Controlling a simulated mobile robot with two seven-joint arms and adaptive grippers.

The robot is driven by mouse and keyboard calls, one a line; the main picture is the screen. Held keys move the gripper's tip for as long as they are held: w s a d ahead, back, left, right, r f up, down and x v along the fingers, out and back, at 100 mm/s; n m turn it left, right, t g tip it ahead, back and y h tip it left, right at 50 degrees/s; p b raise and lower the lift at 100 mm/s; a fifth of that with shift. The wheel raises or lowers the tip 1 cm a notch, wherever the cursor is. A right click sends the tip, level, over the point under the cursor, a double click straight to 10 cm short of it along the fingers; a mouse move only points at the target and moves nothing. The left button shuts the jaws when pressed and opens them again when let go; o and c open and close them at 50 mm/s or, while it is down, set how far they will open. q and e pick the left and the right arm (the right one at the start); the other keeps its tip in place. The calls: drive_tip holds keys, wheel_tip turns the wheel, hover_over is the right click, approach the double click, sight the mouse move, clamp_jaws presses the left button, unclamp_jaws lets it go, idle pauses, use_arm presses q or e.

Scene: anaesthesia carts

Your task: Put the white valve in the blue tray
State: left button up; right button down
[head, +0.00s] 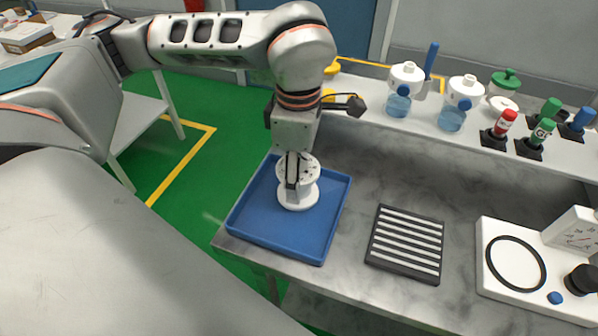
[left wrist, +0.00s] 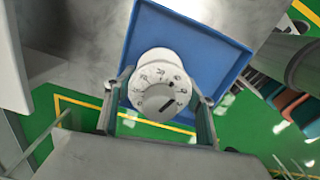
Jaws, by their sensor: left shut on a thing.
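The white valve (head: 300,193) is a round white piece with a marked dial on top and a wider foot below. It is over the blue tray (head: 249,231), within its rim, and appears upright. Whether its foot touches the tray floor is hard to tell. My left gripper (head: 292,180) comes down from above and is shut on the valve. In the left wrist view the valve (left wrist: 160,88) sits between the two fingers, with the blue tray (left wrist: 205,50) behind it. My right gripper is in neither view.
A black-and-white slatted mat (head: 406,244) lies right of the tray on the grey worktop (head: 335,262). A white device with a black ring (head: 508,292) stands farther right. White-topped jars (head: 404,80) and coloured connectors (head: 505,124) stand on the back shelf. The tray floor around the valve is clear.

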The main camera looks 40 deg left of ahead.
use_arm(q)
drive_tip(key=shift+r, duration=0.1)
drive_tip(key=o, duration=1.4)
